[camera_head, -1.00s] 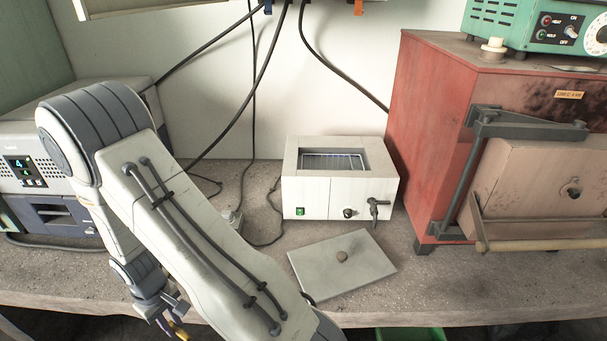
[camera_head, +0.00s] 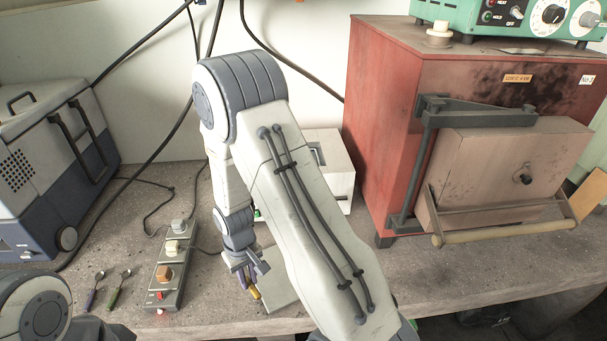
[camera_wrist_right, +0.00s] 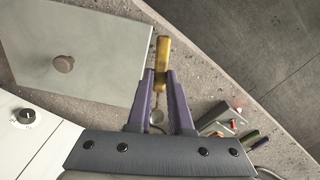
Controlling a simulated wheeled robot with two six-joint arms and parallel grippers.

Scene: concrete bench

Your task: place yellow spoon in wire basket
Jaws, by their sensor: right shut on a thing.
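My left gripper is out of view; only a left arm joint shows at the lower left.
A purple-handled spoon (camera_head: 94,288) and a green-handled spoon (camera_head: 119,287) lie on the bench by a power strip (camera_head: 170,272). A blue-grey case (camera_head: 45,180) stands left. The red furnace (camera_head: 385,110) stands right. The knobbed lid also shows in the wrist view (camera_wrist_right: 70,75).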

